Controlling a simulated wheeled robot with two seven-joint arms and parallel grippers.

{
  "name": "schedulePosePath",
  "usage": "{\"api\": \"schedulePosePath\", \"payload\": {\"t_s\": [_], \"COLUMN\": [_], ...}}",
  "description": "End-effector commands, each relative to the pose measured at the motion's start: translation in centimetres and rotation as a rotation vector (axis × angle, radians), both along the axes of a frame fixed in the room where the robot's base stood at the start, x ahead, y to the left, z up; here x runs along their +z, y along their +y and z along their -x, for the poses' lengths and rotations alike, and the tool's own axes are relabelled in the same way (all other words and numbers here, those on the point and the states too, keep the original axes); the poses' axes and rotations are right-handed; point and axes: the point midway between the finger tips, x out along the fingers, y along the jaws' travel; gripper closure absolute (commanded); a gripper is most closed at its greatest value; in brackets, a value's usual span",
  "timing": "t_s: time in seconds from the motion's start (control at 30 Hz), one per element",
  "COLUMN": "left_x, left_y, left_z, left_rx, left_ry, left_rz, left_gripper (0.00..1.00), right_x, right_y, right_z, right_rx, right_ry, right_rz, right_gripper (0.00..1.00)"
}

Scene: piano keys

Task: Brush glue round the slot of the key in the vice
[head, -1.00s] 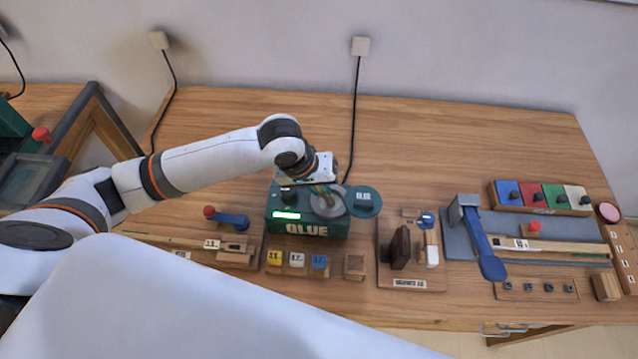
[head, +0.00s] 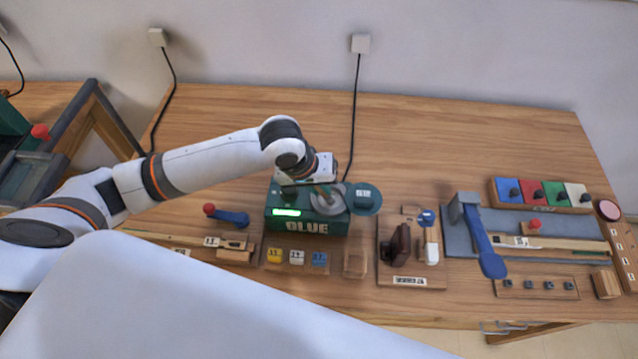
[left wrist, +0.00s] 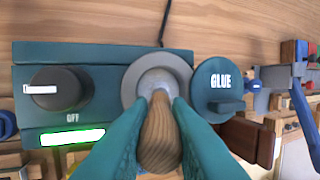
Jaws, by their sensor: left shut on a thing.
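My left gripper (head: 325,193) is over the green glue pot (head: 285,222). In the left wrist view its two teal fingers (left wrist: 165,110) are shut on the wooden handle (left wrist: 158,140) of the glue brush. The handle stands in the round grey mouth (left wrist: 133,88) of the pot; the bristles are hidden inside. Pale wooden keys lie in two places in the head view: one (head: 185,240) at the left, near a blue lever (head: 232,217) with a red knob, and one (head: 560,247) at the right, beside a big blue lever (head: 483,250). I cannot tell which holder is the vice, and no slot shows clearly.
The pot has a dial (left wrist: 55,88), a lit green bar (left wrist: 72,137) and a round lid (left wrist: 217,88) swung to the right. Yellow, white and blue blocks (head: 297,257) stand in front. A board with a brown block (head: 400,245) is to the right. The back of the bench is clear.

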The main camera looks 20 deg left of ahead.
Motion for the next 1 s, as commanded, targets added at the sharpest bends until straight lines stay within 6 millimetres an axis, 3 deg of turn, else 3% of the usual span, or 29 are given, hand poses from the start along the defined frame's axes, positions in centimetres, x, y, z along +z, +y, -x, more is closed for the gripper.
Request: {"api": "schedulePosePath", "payload": {"t_s": [1.0], "left_x": [-0.1], "left_y": [0.0], "left_z": [0.07], "left_rx": [0.0], "left_ry": [0.002], "left_rz": [-0.001], "left_gripper": [1.0], "right_x": [0.52], "right_y": [0.05], "right_z": [0.02], "right_rx": [0.0], "right_ry": [0.0], "right_rz": [-0.001], "right_gripper": [0.64]}}
